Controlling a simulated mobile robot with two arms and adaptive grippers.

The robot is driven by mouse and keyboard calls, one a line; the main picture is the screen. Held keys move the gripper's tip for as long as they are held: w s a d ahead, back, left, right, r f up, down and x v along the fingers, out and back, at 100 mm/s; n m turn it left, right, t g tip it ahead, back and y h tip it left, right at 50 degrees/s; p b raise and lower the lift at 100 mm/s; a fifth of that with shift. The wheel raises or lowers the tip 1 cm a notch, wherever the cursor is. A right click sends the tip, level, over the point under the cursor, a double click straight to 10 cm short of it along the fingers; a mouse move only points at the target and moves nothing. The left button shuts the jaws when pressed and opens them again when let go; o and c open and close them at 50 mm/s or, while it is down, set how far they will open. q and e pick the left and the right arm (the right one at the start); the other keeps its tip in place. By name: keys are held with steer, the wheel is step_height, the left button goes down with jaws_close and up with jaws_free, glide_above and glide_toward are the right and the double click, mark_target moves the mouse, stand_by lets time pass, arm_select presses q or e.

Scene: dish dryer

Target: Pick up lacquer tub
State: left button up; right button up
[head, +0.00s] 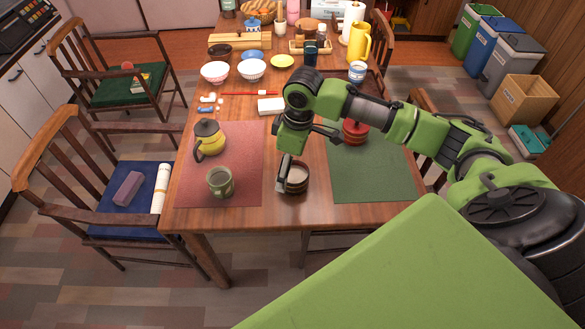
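A small round dark brown tub (297,184) with a paler inside stands upright near the front edge of the wooden table, between the two mats. I take it to be the lacquer tub. My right gripper (303,158) is just above and behind it, with its fingers spread apart. One grey fingertip reaches down at the tub's left rim and hides part of it; I cannot tell whether it touches. The other finger points right, above the table. My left gripper is not in view.
A green mug (220,182) and a yellow kettle (210,138) stand on the red mat (245,157) to the left. Bowls and other tableware crowd the table's back.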

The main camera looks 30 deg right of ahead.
glide_toward(294, 176)
steer(key=shift+m, duration=0.4)
steer(key=f, duration=0.5)
steer(key=shift+w+a+f, duration=0.1)
steer(key=shift+w+a, duration=0.2)
steer(key=shift+a, duration=0.1)
steer(key=f, duration=0.5)
steer(key=shift+w+f+p, duration=0.1)
steer(key=shift+w+p, duration=0.1)
steer(key=shift+p, duration=0.2)
steer(key=c, duration=1.4)
